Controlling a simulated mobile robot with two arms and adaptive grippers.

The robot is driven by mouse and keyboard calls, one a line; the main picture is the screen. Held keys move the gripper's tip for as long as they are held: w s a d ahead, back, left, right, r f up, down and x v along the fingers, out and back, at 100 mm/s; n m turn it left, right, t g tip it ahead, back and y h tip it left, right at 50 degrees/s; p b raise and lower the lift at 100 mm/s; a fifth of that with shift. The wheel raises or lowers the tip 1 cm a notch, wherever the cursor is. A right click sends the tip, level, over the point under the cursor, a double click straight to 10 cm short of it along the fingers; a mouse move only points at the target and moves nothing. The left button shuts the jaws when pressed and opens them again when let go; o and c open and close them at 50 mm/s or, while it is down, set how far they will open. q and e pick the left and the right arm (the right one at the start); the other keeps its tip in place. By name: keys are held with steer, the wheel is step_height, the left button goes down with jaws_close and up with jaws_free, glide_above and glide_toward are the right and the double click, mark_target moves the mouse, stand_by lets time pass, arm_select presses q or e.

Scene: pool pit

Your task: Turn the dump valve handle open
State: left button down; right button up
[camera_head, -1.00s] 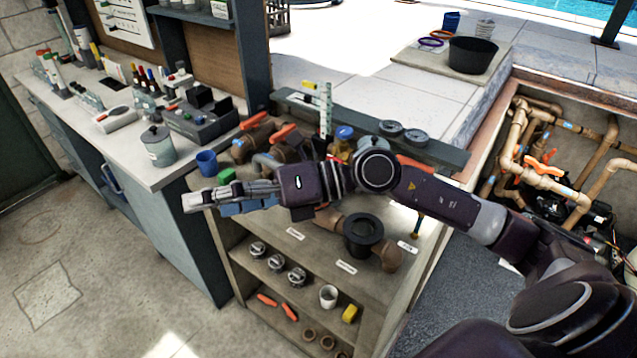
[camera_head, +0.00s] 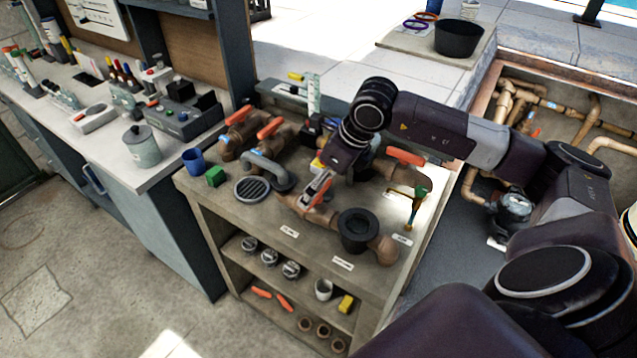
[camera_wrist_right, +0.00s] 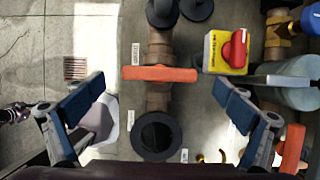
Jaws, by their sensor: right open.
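An orange lever handle (camera_wrist_right: 160,73) sits on a brown pipe valve in the right wrist view and lies crosswise to the pipe. My right gripper (camera_wrist_right: 160,88) is open, with one blue-padded finger out to each side of this handle, touching neither end. A black flange (camera_wrist_right: 156,135) is on the same pipe, below the handle. In the head view my right gripper (camera_head: 318,194) points down over the bench and partly hides that valve. The black flange (camera_head: 358,230) shows just right of it. I cannot read the labels. My left gripper is out of view.
More orange-handled valves (camera_head: 270,127) stand at the bench's back left, and another orange handle (camera_head: 405,156) is at the back right. A yellow box with a red knob (camera_wrist_right: 232,50) is close to the right finger. A round grate (camera_head: 252,190) and green block (camera_head: 215,176) lie left.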

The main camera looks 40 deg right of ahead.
steer(key=shift+x, duration=1.05)
steer(key=shift+c, duration=0.3)
steer(key=c, duration=1.1)
